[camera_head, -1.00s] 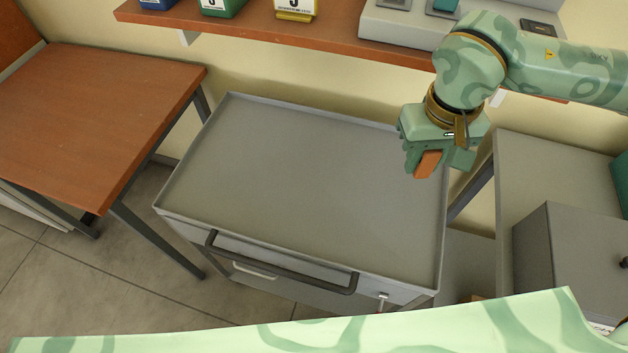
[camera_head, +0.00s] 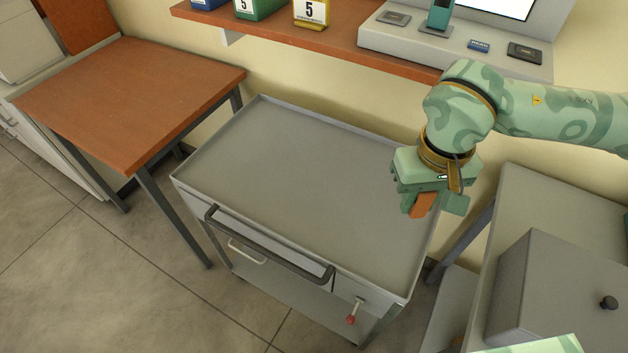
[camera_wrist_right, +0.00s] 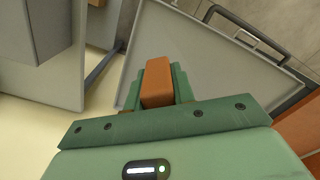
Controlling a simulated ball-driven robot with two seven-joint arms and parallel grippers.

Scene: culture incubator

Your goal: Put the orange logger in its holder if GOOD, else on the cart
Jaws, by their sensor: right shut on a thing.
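The orange logger (camera_head: 424,205) is held between the fingers of my right gripper (camera_head: 424,204), over the right side of the grey cart (camera_head: 290,165). In the right wrist view the logger (camera_wrist_right: 157,83) sticks out between the green fingers, with the cart's tray (camera_wrist_right: 205,75) beyond it. The cart's top is bare. A teal device (camera_head: 439,16) stands in a cradle on the grey reader unit (camera_head: 410,42) on the shelf, beside a white screen (camera_head: 495,5) cut off by the top edge. My left gripper is not in view. No status wording on the logger is readable.
A brown table (camera_head: 130,95) stands left of the cart. A brown shelf (camera_head: 345,42) carries blue, green (camera_head: 262,8) and yellow (camera_head: 311,12) numbered boxes. A grey cabinet with a black knob (camera_head: 560,295) stands on a bench at the right. The cart has a dark handle (camera_head: 268,250) in front.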

